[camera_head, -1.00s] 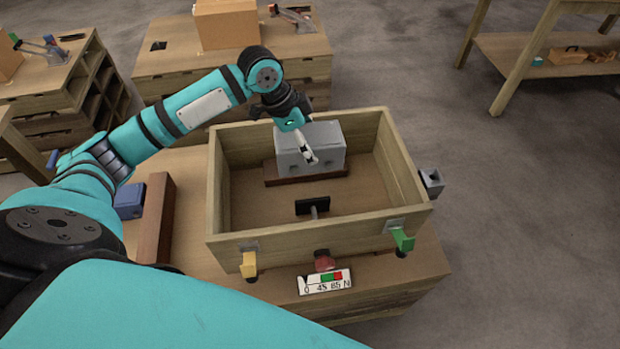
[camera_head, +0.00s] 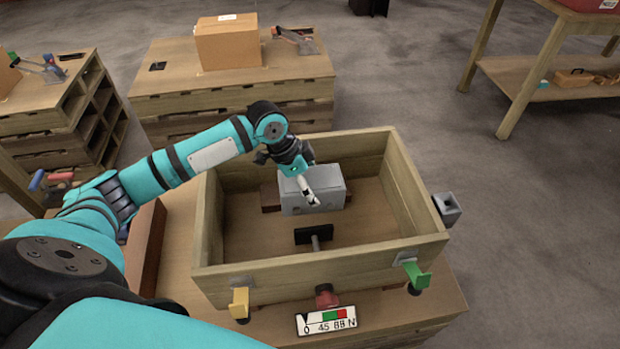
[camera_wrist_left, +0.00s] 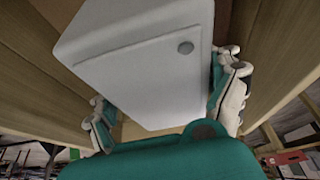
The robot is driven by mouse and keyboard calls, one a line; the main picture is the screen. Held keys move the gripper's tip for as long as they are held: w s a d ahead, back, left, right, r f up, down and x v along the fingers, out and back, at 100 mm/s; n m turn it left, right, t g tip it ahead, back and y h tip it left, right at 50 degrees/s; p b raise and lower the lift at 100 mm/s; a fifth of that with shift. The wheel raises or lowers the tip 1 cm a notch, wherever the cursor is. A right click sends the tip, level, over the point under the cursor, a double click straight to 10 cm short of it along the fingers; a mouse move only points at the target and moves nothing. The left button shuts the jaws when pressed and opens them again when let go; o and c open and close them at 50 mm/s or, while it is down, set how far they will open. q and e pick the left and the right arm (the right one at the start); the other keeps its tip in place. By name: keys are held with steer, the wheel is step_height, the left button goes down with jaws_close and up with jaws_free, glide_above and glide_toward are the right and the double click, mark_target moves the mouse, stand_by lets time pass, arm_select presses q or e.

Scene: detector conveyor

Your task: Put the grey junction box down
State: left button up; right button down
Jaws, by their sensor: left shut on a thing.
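The grey junction box (camera_head: 325,194) is inside the open wooden crate (camera_head: 330,262), toward its back. My left gripper (camera_head: 309,192) reaches in from the left and is shut on the box. The left wrist view shows the pale box (camera_wrist_left: 140,75) between the two fingers (camera_wrist_left: 168,105). In the head view, the box stands in front of a dark brown block (camera_head: 270,197) and hides its middle. I cannot tell whether the box touches the crate floor. My right gripper is not in view.
A black T-shaped piece (camera_head: 315,235) stands in the crate in front of the box. Yellow (camera_head: 239,302) and green (camera_head: 416,274) tabs, a red knob (camera_head: 326,295) and a gauge plate (camera_head: 326,321) are at the front. A cardboard box (camera_head: 228,43) is on the bench behind.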

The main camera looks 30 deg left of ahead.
mark_target(290, 181)
arm_select(q)
steer(key=shift+w+f, duration=0.1)
steer(key=shift+f, duration=2.15)
steer(key=shift+f, duration=0.6)
steer(key=o, duration=1.5)
steer(key=shift+f, duration=0.1)
steer(key=shift+r, duration=0.5)
steer(key=v, duration=1.2)
steer(key=shift+r, duration=0.15)
